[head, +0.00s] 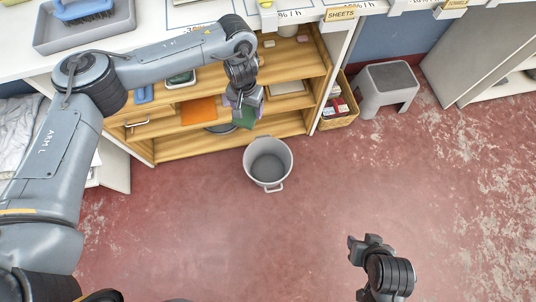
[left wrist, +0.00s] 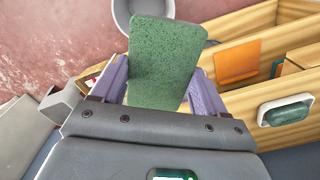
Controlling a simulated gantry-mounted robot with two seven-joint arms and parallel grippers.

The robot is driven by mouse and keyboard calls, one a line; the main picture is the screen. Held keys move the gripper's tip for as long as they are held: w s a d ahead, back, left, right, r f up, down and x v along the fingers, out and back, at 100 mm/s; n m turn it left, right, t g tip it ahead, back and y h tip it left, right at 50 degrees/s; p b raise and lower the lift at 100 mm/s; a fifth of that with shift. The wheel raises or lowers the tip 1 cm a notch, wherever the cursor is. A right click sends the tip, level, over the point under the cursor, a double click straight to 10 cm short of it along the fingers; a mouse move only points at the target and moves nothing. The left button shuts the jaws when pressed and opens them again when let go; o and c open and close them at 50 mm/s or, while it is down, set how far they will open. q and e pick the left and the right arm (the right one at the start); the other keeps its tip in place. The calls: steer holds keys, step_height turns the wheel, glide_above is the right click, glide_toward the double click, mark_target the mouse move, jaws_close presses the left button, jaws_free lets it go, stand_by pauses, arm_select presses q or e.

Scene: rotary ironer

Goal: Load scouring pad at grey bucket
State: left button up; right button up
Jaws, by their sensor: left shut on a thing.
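The green scouring pad (left wrist: 163,62) is held between the purple fingers of my left gripper (left wrist: 155,90) in the left wrist view. In the head view my left gripper (head: 243,106) is in front of the wooden shelves, and the green pad (head: 246,119) shows just below it. The grey bucket (head: 268,163) stands upright on the red floor, below and slightly right of the pad in the head view. Its rim (left wrist: 121,14) shows behind the pad in the left wrist view. My right gripper (head: 362,250) is low on the right, away from the bucket; its jaw opening is unclear.
Wooden shelves (head: 165,151) hold an orange cloth-like item (head: 199,111) and several small items. A wicker basket (head: 340,107) and a grey step stool (head: 388,86) stand to the right. A grey tray (head: 50,42) with a blue brush is on the counter. The floor around the bucket is clear.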

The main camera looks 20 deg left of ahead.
arm_select(q)
step_height(320, 180, down, 39)
steer(key=b, duration=1.9)
stand_by(1.6)
steer(key=shift+r, duration=0.1)
stand_by(1.9)
step_height(320, 180, up, 4)
steer(key=p, duration=0.4)
